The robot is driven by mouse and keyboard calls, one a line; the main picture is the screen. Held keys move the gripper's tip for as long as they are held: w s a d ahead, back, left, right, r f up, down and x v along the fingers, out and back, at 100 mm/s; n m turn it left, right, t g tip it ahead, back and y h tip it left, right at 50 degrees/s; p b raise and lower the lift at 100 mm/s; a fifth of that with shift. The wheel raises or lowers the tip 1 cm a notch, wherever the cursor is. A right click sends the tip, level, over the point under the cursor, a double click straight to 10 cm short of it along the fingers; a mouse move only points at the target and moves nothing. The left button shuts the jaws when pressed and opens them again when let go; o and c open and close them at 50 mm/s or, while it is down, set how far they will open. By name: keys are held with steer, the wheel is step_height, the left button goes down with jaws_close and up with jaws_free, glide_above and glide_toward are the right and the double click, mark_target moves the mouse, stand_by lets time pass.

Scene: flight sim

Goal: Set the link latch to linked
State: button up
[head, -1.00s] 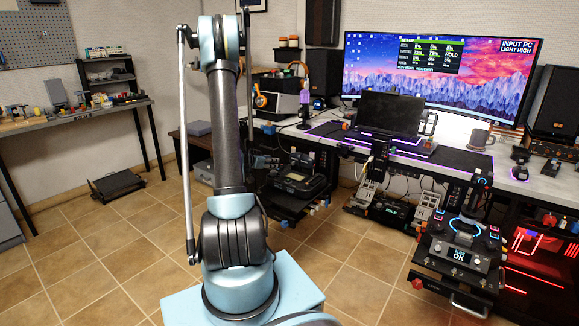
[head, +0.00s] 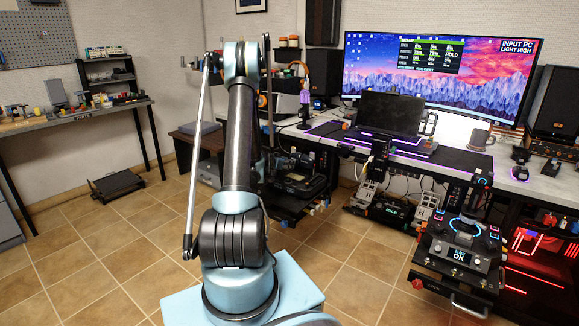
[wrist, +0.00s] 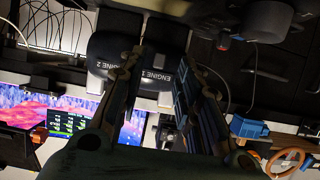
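In the wrist view, two dark throttle handles show beyond my gripper (wrist: 158,65): one labelled ENGINE 2 (wrist: 112,55) and one labelled ENGINE 1 (wrist: 165,88). The labels read upside down. My gripper is open, its two fingers apart in front of the handles, and nothing shows held between them. I cannot tell whether the fingers touch the handles. I cannot make out the link latch or its setting. In the head view, my upper arm and elbow hide my gripper.
The head view shows a dark control unit (head: 303,183) low beside my arm, partly hidden. A desk with a monitor (head: 440,75) and laptop (head: 388,113) stands to the right. Another control panel (head: 458,248) sits at front right. The tiled floor (head: 110,250) at left is mostly clear.

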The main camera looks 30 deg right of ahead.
steer(key=shift+x, duration=1.4)
